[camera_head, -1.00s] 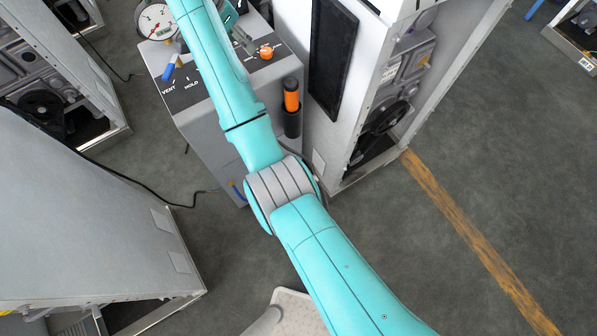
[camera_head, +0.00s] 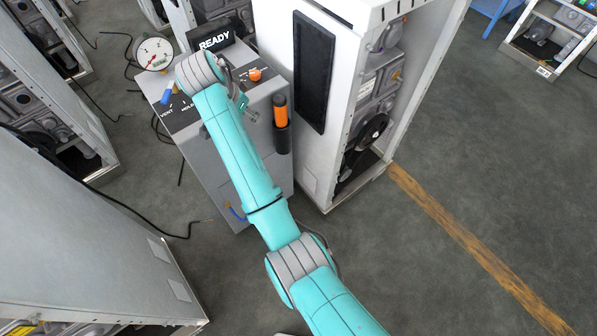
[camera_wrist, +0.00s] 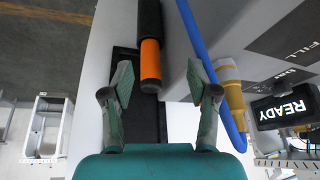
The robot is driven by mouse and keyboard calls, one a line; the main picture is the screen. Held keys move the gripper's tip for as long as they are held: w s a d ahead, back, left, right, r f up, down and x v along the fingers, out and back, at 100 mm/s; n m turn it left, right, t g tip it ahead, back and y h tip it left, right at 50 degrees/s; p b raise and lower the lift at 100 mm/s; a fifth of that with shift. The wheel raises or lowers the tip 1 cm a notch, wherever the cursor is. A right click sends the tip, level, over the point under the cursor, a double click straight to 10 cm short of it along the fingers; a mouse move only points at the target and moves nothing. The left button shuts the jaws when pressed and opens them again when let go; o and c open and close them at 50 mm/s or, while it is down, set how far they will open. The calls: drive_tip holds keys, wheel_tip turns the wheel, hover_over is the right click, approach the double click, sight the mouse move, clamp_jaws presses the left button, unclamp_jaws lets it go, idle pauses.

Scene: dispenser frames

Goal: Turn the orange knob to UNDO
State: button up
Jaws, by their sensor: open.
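The orange knob (camera_head: 255,74) sits on the dark top panel of the grey console, right of the READY display. Small white marks beside it are too small to read, so its setting cannot be told. My gripper (camera_head: 245,108) is just below the knob in the head view, over the console's near edge, partly hidden by my wrist. In the wrist view my gripper (camera_wrist: 160,78) has its two green fingers spread apart with nothing held. I cannot clearly make out the knob in the wrist view.
An orange-handled tool (camera_head: 281,110) stands in a black holder on the console's side, close to my gripper. A blue lever (camera_head: 168,92), a gauge (camera_head: 154,53) and the READY display (camera_head: 215,38) are on the console. A tall white cabinet (camera_head: 345,150) stands to the right.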

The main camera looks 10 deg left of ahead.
drive_tip(key=s+d+f+n+t, duration=0.1)
drive_tip(key=s+d+f, duration=0.1)
drive_tip(key=d+f, duration=0.5)
drive_tip(key=s+d+f+n+y, duration=0.1)
drive_tip(key=s+d+f, duration=0.1)
drive_tip(key=d+f, duration=0.6)
drive_tip(key=shift+f+t+y, duration=0.3)
drive_tip(key=shift+f+t, duration=0.1)
drive_tip(key=shift+f, duration=1.3)
drive_tip(key=shift+w, duration=0.1)
drive_tip(key=s+d+f+n+t+y, duration=0.1)
drive_tip(key=s+d+f+t, duration=0.15)
drive_tip(key=s+d, duration=0.7)
drive_tip(key=s+d+f+n+t+y, duration=0.1)
drive_tip(key=s+d+f, duration=0.3)
drive_tip(key=s+d, duration=0.6)
drive_tip(key=s+d+r+t+h, duration=0.1)
drive_tip(key=s+d+r, duration=0.3)
drive_tip(key=s+r, duration=0.7)
drive_tip(key=s+d+r+t+h, duration=0.1)
drive_tip(key=s+d+r+t, duration=0.2)
drive_tip(key=s+r, duration=0.9)
drive_tip(key=shift+s+d+t, duration=0.35)
drive_tip(key=shift+s, duration=0.5)
